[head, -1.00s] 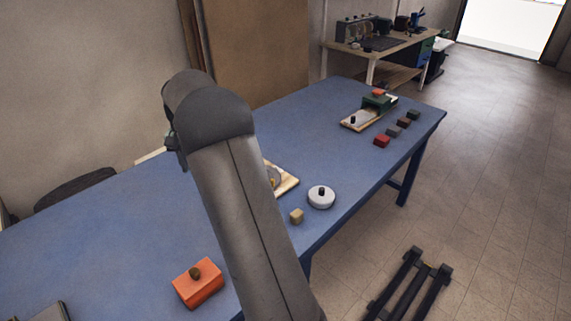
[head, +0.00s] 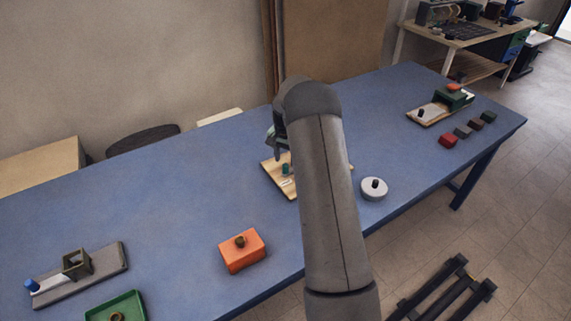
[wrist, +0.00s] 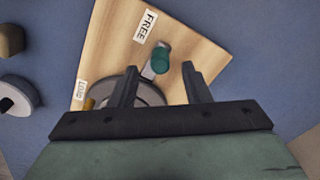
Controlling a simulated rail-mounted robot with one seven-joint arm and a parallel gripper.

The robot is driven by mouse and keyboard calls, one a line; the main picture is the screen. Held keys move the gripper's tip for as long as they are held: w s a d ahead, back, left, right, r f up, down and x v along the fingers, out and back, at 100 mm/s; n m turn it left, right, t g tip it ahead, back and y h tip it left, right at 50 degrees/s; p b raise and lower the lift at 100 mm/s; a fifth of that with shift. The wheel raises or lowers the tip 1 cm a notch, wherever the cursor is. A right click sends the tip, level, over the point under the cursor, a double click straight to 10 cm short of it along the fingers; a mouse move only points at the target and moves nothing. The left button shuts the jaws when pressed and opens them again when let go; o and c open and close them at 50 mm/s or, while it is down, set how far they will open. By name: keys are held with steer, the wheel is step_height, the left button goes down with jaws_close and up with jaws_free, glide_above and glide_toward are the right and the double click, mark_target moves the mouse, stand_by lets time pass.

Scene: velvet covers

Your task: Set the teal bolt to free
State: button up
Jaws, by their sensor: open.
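The teal bolt (wrist: 161,60) is a short teal knob at the end of a pale metal arm on a wooden board (wrist: 191,36). A FREE label (wrist: 145,27) lies close to the knob, and a second, smaller label (wrist: 81,91) lies farther left, hard to read. A grey round part (wrist: 112,88) is partly hidden behind my left finger. My gripper (wrist: 160,70) is open, its fingers on either side of the knob in the picture; I cannot tell whether they touch it. In the head view the teal bolt (head: 286,169) shows beside my arm, which hides part of the board (head: 272,179).
A white round piece with a dark knob (head: 374,188) sits right of the board. An orange box (head: 242,250) is nearer on the blue table (head: 190,200). A grey fixture (head: 95,275) and green tray (head: 118,308) are at lower left. Another board (head: 425,114) is far right.

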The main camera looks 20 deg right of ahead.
mark_target(285, 165)
steer(key=shift+f, duration=2.1)
